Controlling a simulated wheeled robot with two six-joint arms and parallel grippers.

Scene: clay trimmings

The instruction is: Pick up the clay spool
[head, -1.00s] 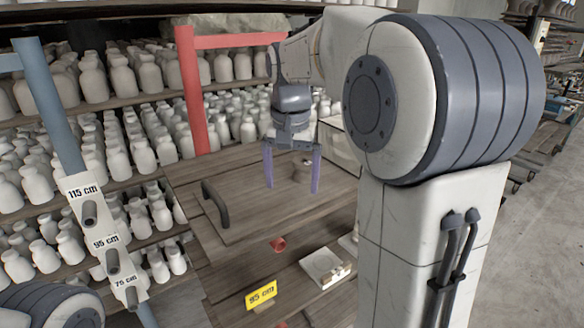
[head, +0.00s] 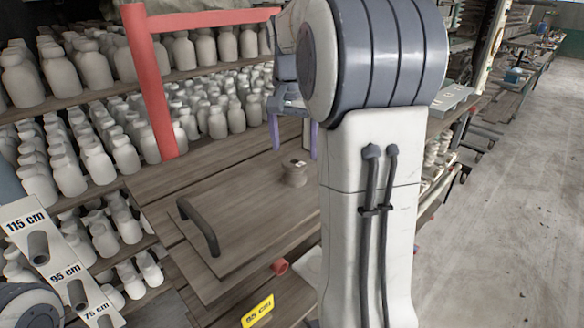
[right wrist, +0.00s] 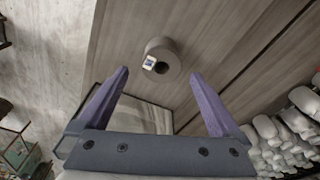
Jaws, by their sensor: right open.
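The clay spool (head: 294,174) is a small brown-grey cylinder standing on the wooden board (head: 240,205) in the head view. In the right wrist view the spool (right wrist: 168,52) shows its round end with a dark hole and a small white label. My right gripper (right wrist: 160,85) is open and empty. Its two purple fingers point toward the spool, which lies beyond the fingertips, between their lines. In the head view the right gripper (head: 293,138) is above and behind the spool, partly hidden by my right arm. My left gripper is not in view.
A dark handle (head: 198,226) rises from the board. A red post (head: 150,85) and shelves of white bottles (head: 215,118) stand behind and left. A red knob (head: 280,266) and a yellow tag (head: 258,312) are in front. Open floor (head: 510,200) lies right.

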